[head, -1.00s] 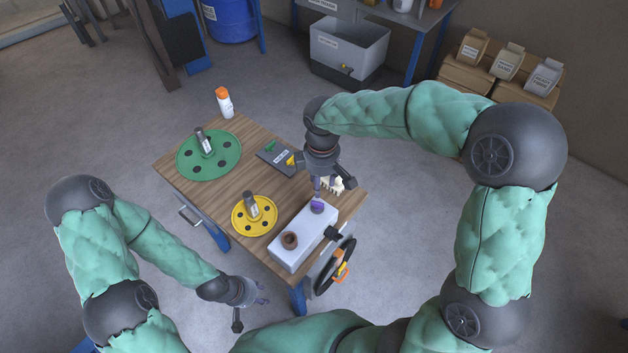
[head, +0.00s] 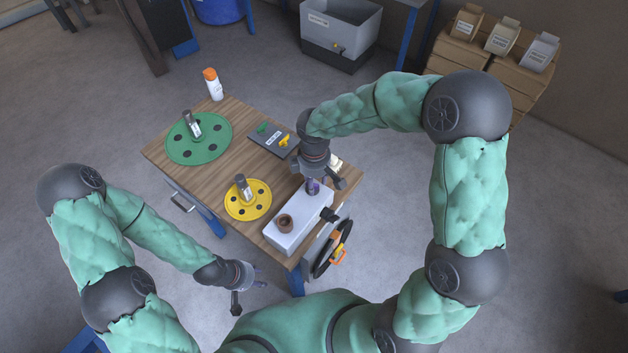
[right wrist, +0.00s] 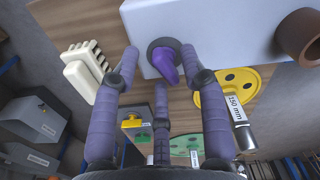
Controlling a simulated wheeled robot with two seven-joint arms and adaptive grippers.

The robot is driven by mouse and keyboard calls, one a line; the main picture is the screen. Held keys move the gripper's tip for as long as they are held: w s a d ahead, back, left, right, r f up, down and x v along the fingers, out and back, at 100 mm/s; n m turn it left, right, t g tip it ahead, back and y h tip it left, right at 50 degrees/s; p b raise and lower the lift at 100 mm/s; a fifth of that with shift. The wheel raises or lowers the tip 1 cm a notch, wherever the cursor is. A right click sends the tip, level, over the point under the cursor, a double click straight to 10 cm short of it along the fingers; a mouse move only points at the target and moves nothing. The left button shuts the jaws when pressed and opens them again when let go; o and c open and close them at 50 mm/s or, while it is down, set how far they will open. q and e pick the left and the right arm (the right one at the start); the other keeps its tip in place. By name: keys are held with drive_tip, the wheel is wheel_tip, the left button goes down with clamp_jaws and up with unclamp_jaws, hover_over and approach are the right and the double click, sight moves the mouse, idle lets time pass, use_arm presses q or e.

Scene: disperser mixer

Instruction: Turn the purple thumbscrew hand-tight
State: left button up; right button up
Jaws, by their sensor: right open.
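The purple thumbscrew (right wrist: 166,64) sits in a dark round collar on the side of the pale grey block (right wrist: 218,22) in the right wrist view. My right gripper (right wrist: 160,68) is open, with its purple-grey fingers spread around the thumbscrew. I see no clear contact. In the head view, my right gripper (head: 313,184) is at the far end of the block (head: 290,232) and largely hides the thumbscrew. My left gripper (head: 260,277) is off the table's near edge, empty, with its fingers apart.
A cream comb-like part (right wrist: 84,68) lies near my right fingers.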

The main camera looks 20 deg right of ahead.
clamp_jaws()
idle(0.4)
drive_tip(key=m+b, duration=0.2)
drive_tip(key=m, duration=0.4)
drive_tip(key=shift+s+m, duration=0.15)
drive_tip(key=shift+m, duration=0.25)
drive_tip(key=m+b, duration=0.1)
drive_tip(key=m, duration=0.5)
drive_tip(key=shift+s+a, duration=0.1)
drive_tip(key=shift+s, duration=0.05)
unclamp_jaws()
